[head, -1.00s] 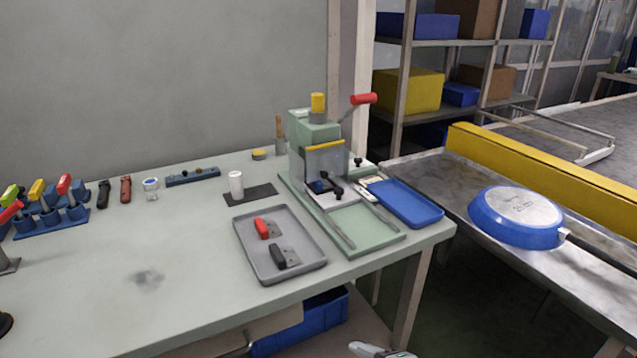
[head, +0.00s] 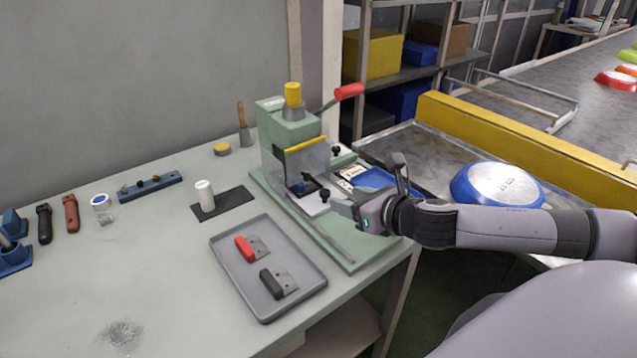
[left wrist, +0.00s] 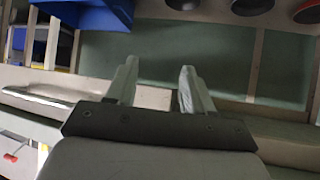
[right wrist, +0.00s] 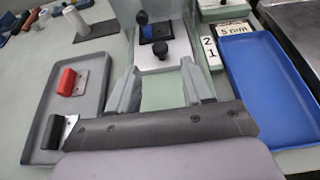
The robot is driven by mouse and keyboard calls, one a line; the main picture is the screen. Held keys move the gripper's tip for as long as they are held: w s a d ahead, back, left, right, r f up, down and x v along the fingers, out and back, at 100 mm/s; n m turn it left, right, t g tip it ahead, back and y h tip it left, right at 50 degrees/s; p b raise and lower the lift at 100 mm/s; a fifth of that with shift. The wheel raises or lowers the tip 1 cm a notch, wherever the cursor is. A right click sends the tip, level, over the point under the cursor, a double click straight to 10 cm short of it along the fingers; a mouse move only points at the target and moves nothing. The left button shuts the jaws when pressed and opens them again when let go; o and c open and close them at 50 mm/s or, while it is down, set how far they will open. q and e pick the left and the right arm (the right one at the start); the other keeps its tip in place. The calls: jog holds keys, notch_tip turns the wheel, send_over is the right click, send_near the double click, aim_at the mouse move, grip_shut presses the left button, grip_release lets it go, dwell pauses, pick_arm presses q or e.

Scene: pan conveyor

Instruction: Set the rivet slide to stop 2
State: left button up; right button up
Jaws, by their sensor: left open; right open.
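The green rivet press (head: 292,135) stands at the table's back right corner, with a yellow cap and a red-handled lever. Its slide (right wrist: 160,56) is a pale plate with a blue-black block and black knobs, on a green base with rails. A strip numbered 2 and 1 (right wrist: 210,50) lies along the slide's right side. I cannot tell which stop the slide is at. My right gripper (right wrist: 160,72) is open and empty, just in front of the slide's near knob; it also shows in the head view (head: 366,190). My left gripper (left wrist: 158,68) is open and empty, away from the press.
A grey tray (head: 222,262) with red and black scrapers lies left of the press. A blue tray (right wrist: 268,95) is at its right, beside a "5 mm" card (right wrist: 232,29). A blue pan (head: 497,185) lies on the conveyor side.

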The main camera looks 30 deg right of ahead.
aim_at(327, 193)
jog(key=shift+x, duration=3.45)
grip_shut()
